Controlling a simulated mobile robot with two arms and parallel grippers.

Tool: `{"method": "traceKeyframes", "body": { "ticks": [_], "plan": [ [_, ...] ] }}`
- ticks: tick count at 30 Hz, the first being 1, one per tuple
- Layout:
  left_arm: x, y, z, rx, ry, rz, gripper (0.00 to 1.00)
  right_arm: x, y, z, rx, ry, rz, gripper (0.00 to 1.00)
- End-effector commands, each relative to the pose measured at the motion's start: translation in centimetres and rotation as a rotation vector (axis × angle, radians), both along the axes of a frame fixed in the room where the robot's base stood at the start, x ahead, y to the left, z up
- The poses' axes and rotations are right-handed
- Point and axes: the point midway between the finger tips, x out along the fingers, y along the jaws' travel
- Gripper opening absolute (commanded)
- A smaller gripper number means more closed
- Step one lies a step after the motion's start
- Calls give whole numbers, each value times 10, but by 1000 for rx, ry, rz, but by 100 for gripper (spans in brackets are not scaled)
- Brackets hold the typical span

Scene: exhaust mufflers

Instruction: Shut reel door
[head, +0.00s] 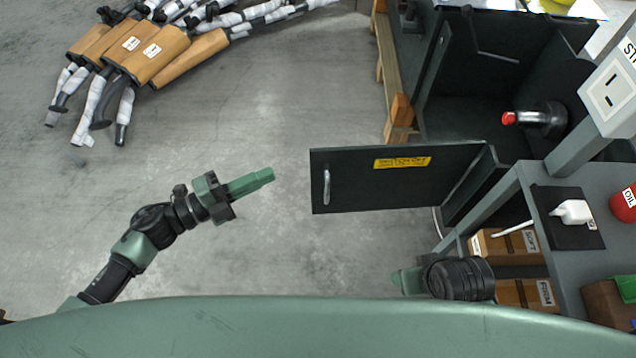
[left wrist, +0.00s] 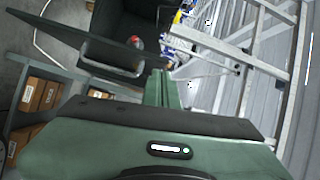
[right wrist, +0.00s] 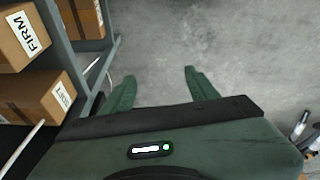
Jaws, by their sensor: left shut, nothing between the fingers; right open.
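The reel door (head: 385,190) is a black panel with a silver handle (head: 327,187) near its left edge and a yellow label (head: 402,162) on top. It stands swung open from the black reel cabinet (head: 470,120), hinged at its right end. In the left wrist view the door (left wrist: 75,32) shows at upper left. My left gripper (head: 270,174) is shut and empty, left of the handle with a gap between. My right gripper (right wrist: 155,90) is open and empty above bare floor, beside the shelf; in the head view it is mostly hidden by my body.
A grey workbench (head: 535,215) with a red oil can (head: 625,204) stands at right, cardboard boxes (head: 500,245) under it. A red-tipped reel part (head: 535,118) sits inside the cabinet. Wrapped mufflers (head: 150,50) lie at upper left. The floor left of the door is clear.

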Motion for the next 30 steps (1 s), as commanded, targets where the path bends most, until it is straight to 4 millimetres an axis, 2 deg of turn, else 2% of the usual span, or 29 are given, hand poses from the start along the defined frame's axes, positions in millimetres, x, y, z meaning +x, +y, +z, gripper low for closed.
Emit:
{"method": "traceKeyframes", "body": {
  "ticks": [1, 4, 9, 14, 24, 30],
  "plan": [
    [-10, -8, -7, 23, -53, -62, 0, -2, -1, -3, 0, -12, -1, 59],
    [-26, -20, -1, 54, -120, -149, 0, -8, -2, 10, 1, -20, -2, 59],
    [-35, -32, 5, 72, -160, -202, 0, -12, -2, 21, 1, -23, -2, 59],
    [-27, -53, 8, 69, -163, -201, 0, -12, -2, 22, 1, -23, -2, 59],
    [-3, -121, 7, 69, -161, -198, 0, -11, -2, 20, 1, -23, -2, 59],
    [26, -118, 5, 72, -158, -196, 0, -11, -2, 12, 1, -23, -2, 59]
  ]
}}
